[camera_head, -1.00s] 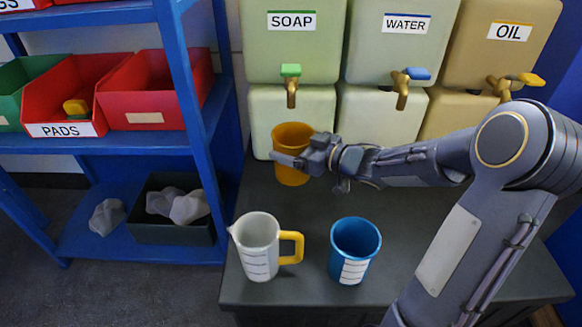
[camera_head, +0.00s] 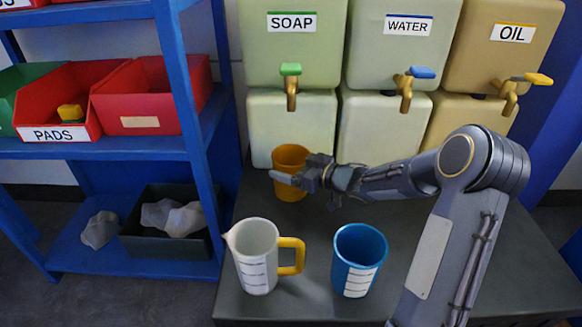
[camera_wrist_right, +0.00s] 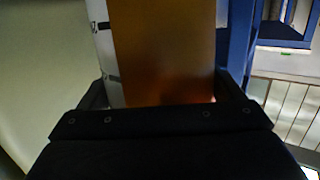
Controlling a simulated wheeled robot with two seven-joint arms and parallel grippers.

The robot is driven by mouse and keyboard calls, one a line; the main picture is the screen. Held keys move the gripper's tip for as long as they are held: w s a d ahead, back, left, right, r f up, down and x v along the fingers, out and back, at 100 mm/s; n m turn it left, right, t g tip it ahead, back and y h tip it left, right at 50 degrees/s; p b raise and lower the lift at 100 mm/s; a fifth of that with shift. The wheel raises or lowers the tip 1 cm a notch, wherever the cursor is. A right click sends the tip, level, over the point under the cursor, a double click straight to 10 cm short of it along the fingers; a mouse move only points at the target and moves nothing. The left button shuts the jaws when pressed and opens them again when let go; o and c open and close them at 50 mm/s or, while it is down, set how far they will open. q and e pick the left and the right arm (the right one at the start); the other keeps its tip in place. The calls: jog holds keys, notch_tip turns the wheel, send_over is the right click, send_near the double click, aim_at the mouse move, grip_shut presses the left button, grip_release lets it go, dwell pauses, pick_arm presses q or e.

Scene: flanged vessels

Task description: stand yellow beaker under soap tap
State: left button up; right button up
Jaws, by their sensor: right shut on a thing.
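The yellow beaker (camera_head: 291,160) is upright below the soap tap (camera_head: 291,85), which has a green handle, in the head view. A gap shows between the tap's spout and the beaker's rim. My right gripper (camera_head: 290,180) is shut on the beaker's side from the right and front. In the right wrist view the beaker (camera_wrist_right: 165,50) fills the space between the fingers, with a white marked strip along its left side. Whether its base touches the counter is hard to tell. My left gripper is not in view.
A white jug (camera_head: 256,255) with a yellow handle and a blue beaker (camera_head: 359,260) stand on the dark counter (camera_head: 310,300) in front. The water tap (camera_head: 407,88) and oil tap (camera_head: 511,92) are to the right. A blue shelf (camera_head: 190,120) stands left.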

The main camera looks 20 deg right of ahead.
jog(key=shift+f, duration=0.15)
jog(key=o, duration=1)
jog(key=shift+o, duration=0.2)
jog(key=shift+s+d+r, duration=0.2)
jog(key=shift+s+r, duration=0.1)
jog(key=p+v, duration=0.3)
jog(key=v, duration=0.8)
jog(key=shift+s+d+p, duration=0.15)
jog(key=shift+s+p, duration=0.05)
jog(key=shift+p, duration=0.2)
jog(key=shift+f, duration=0.15)
